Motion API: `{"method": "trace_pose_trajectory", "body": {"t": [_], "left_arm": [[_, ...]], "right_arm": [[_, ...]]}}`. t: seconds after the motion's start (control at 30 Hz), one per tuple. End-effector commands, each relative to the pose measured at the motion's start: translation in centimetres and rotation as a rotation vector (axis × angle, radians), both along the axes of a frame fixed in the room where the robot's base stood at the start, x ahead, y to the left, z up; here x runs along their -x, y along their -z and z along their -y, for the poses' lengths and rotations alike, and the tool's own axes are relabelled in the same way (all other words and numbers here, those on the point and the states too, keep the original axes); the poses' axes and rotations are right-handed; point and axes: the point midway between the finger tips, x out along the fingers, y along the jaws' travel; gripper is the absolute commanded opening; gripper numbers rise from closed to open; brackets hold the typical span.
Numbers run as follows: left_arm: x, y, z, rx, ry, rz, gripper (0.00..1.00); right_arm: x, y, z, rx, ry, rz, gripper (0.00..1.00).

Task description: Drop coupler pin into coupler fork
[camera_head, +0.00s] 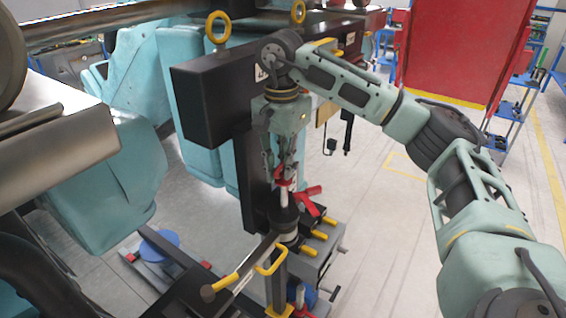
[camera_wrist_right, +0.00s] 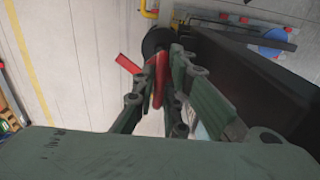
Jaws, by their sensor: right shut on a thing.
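My right gripper (camera_head: 282,176) points down and is shut on the red top of the coupler pin (camera_head: 284,197). The pin is upright, with its pale shaft showing below the fingers. In the right wrist view the red top (camera_wrist_right: 158,82) sits between the fingertips (camera_wrist_right: 165,75). The coupler fork (camera_head: 284,221), a dark round head on the drawbar, is directly beneath the pin. It also shows in the right wrist view (camera_wrist_right: 156,40). I cannot tell whether the pin's lower tip is inside the fork or just over it. My left gripper is not in view.
A red tag (camera_head: 308,192) sticks out beside the pin. A dark beam (camera_head: 225,90) with yellow eyebolts stands close behind the gripper. Yellow handles (camera_head: 270,257) and a boxy mechanism (camera_head: 318,250) surround the fork. Open floor (camera_head: 385,225) lies to the right.

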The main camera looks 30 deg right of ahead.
Motion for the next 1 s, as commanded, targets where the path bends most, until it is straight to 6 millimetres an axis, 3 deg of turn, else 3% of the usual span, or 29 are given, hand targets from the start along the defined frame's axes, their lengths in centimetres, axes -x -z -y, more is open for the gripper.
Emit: {"method": "trace_pose_trajectory", "body": {"t": [0.33, 1.0], "left_arm": [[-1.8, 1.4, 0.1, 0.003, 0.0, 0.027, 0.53], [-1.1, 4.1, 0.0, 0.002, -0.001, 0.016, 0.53]], "right_arm": [[0.0, 2.3, 0.0, 0.0, 0.0, 0.001, 0.0], [0.0, 6.2, 0.0, 0.0, 0.0, 0.001, 0.0]]}}
